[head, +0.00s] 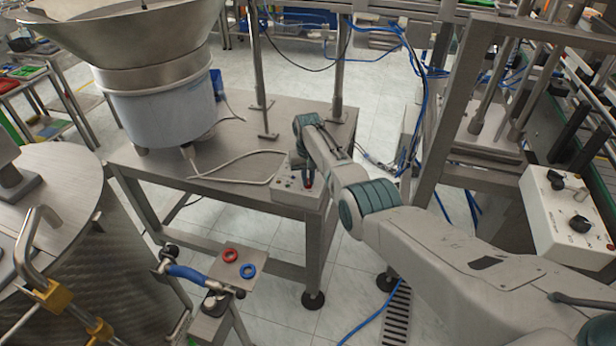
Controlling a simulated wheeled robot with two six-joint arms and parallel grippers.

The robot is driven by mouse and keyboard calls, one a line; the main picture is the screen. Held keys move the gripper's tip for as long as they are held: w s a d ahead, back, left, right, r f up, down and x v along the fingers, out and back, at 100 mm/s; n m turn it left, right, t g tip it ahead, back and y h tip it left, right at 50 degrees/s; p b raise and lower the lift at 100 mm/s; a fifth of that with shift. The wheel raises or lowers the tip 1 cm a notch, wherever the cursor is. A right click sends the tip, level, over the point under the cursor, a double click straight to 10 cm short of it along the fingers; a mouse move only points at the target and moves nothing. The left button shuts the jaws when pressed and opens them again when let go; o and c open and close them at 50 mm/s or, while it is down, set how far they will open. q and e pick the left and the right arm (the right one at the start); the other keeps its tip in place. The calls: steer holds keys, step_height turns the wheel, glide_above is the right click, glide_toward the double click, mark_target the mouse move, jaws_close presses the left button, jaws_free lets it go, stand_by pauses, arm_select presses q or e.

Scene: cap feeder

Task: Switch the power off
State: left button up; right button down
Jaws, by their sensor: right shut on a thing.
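A small grey control box (290,195) stands at the front right corner of the steel feeder table, with small controls on its top. My right arm reaches in from the right, and its gripper (308,180) points down onto the right part of this box. The gripper is shut on a small control there, which looks like the power switch. The fingers and wrist hide most of that control, so its position cannot be read. A bit of red shows by the fingertips. My left gripper is not in view.
The bowl feeder (160,115) stands on the table (235,145), left of the box. A grey cable (235,181) runs to the box. A small plate (235,270) with red and blue rings is below. A white box with black knobs (565,215) is at the right.

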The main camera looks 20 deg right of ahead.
stand_by(0.3)
steer(key=c, duration=1.5)
jaws_free()
steer(key=shift+r, duration=0.15)
step_height(320, 180, up, 11)
steer(key=shift+f, duration=0.2)
